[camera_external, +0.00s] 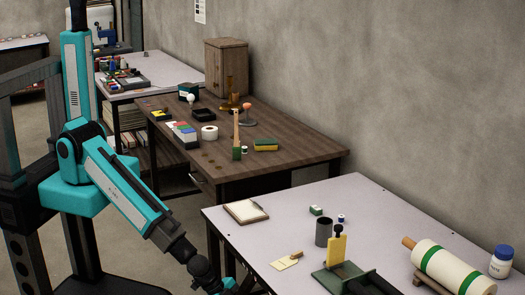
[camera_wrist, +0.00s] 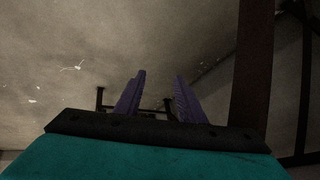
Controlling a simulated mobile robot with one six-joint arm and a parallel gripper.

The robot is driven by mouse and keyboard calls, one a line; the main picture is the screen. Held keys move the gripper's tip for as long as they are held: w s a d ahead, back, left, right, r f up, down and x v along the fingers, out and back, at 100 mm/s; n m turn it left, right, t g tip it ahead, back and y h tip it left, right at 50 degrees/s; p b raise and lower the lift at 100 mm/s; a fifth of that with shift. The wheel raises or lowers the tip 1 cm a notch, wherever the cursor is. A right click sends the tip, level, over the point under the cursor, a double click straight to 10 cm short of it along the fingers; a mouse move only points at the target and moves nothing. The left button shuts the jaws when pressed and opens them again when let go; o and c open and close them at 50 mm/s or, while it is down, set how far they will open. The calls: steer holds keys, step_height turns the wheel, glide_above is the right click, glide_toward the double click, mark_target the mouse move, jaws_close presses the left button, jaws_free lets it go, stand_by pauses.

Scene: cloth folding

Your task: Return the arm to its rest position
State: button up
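My arm (camera_external: 130,190) is turquoise and black. It reaches down and to the right, to the bottom edge of the external view, beside the front left side of the pale table. The gripper's end is cut off or hidden there. In the wrist view my gripper (camera_wrist: 160,78) shows two purple fingers standing apart with nothing between them. Beyond them is a dim, blurred grey surface. No cloth can be made out in either view.
The pale table (camera_external: 375,215) at the front right holds a clipboard (camera_external: 246,211), a dark cup (camera_external: 323,231), a green-striped roll (camera_external: 447,265) and a white jar (camera_external: 501,262). A brown wooden desk (camera_external: 285,160) with small items stands behind it. Dark posts (camera_wrist: 252,70) rise at the right of the wrist view.

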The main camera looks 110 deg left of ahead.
steer(key=s+a+f+n+g+y+b, duration=0.15)
steer(key=s+a+f+g, duration=0.35)
steer(key=s, duration=0.6)
steer(key=s+a+f+n+g, duration=0.1)
steer(key=s+g, duration=0.1)
steer(key=s, duration=0.5)
steer(key=s+a+f+n+g+h+b, duration=0.1)
steer(key=s+g, duration=0.1)
steer(key=s, duration=0.6)
steer(key=s+a+f+n+g+h, duration=0.1)
steer(key=s+g, duration=0.2)
steer(key=s, duration=0.5)
steer(key=shift+f, duration=0.35)
